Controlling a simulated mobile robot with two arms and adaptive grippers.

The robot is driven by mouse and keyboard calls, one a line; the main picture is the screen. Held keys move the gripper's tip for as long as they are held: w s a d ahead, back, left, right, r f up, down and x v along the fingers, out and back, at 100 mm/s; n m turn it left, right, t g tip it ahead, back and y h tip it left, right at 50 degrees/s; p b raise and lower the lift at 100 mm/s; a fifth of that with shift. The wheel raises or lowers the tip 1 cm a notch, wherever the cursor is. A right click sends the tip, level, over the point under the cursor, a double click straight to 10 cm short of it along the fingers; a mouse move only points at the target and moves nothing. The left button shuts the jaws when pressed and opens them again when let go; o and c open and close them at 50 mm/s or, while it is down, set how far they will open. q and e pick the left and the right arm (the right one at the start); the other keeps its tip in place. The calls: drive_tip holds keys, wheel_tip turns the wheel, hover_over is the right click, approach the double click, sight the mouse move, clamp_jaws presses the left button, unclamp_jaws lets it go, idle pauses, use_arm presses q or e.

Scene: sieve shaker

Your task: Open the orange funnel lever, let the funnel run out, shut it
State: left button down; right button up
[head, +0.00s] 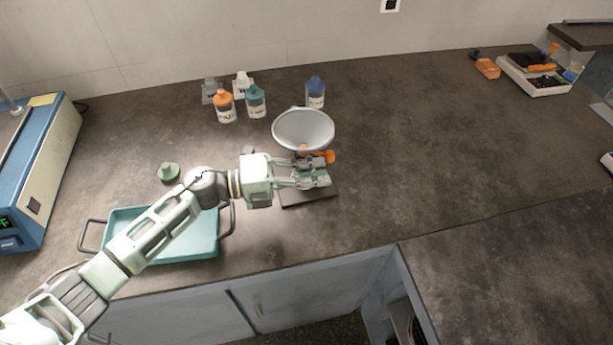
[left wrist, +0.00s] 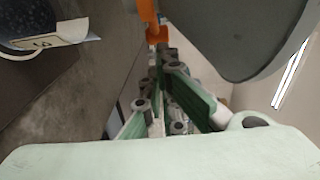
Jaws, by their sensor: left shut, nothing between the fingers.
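The grey funnel (head: 303,129) stands over a dark base plate (head: 308,194) near the middle of the counter. Its orange lever (head: 330,156) shows just below the bowl, partly hidden behind my left gripper (head: 326,170). That gripper is shut and empty, with its fingertips close to the lever; I cannot tell whether they touch it. In the left wrist view the orange lever (left wrist: 148,14) is just beyond the fingertips of my left gripper (left wrist: 163,60), and the underside of the funnel (left wrist: 240,35) is at upper right. What the funnel holds is hidden. My right gripper is out of view.
A teal tray (head: 125,214) with dark handles lies under my left arm. Bottles with orange (head: 224,105), green (head: 256,101) and blue (head: 316,92) caps stand behind the funnel. A green cap (head: 169,172) lies at left.

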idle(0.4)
use_arm(q)
drive_tip(key=shift+w+d+n+t+p, duration=0.1)
drive_tip(key=shift+d+n+t+p, duration=0.15)
drive_tip(key=shift+n+t+p, duration=0.2)
